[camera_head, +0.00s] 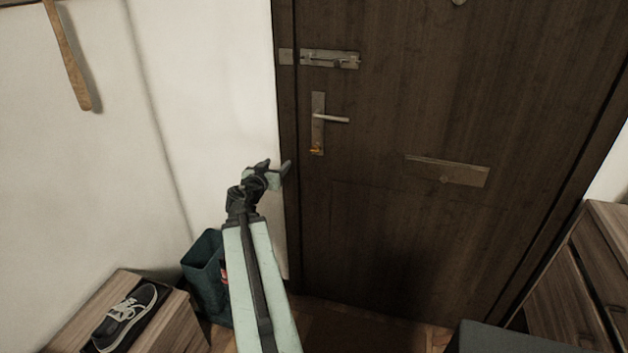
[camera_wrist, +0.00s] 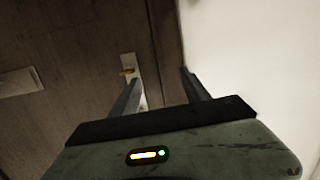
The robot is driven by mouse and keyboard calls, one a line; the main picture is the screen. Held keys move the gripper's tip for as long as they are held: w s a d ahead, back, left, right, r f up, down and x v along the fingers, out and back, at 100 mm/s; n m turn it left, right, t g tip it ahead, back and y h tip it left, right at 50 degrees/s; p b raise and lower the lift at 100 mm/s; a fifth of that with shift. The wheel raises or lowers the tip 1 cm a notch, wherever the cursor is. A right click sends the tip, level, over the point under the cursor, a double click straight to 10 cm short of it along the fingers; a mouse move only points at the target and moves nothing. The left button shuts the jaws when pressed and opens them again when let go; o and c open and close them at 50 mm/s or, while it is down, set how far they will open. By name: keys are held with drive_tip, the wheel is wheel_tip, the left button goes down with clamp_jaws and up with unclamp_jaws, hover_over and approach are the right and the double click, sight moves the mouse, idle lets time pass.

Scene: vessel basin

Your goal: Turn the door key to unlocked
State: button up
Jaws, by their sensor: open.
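The brass-coloured key (camera_head: 314,150) sits at the bottom of the metal lock plate (camera_head: 318,104) on the dark wooden door (camera_head: 400,130). The lever handle (camera_head: 333,119) is above it and points right. My gripper (camera_head: 276,166) is open and empty, left of the key and a little lower in the picture, by the door frame. In the wrist view the picture is turned over, and the key (camera_wrist: 126,72) shows just beyond and left of the left finger's tip. The gap between the fingers (camera_wrist: 161,76) faces the door's edge. The lever is hidden there. The key's exact angle is too small to tell.
A sliding bolt (camera_head: 330,59) is above the lock plate and a mail slot (camera_head: 447,171) is to its right. A dark bin (camera_head: 203,268) and a wooden box with a shoe (camera_head: 125,315) stand at lower left. A drawer cabinet (camera_head: 570,290) is at right.

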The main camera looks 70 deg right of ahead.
drive_tip(key=h+b, duration=0.2)
approach(314, 151)
drive_tip(key=d, duration=0.2)
drive_tip(key=shift+m, duration=0.4)
drive_tip(key=d, duration=0.8)
drive_tip(key=shift+w, duration=0.4)
drive_tip(key=shift+a, duration=0.1)
clamp_jaws()
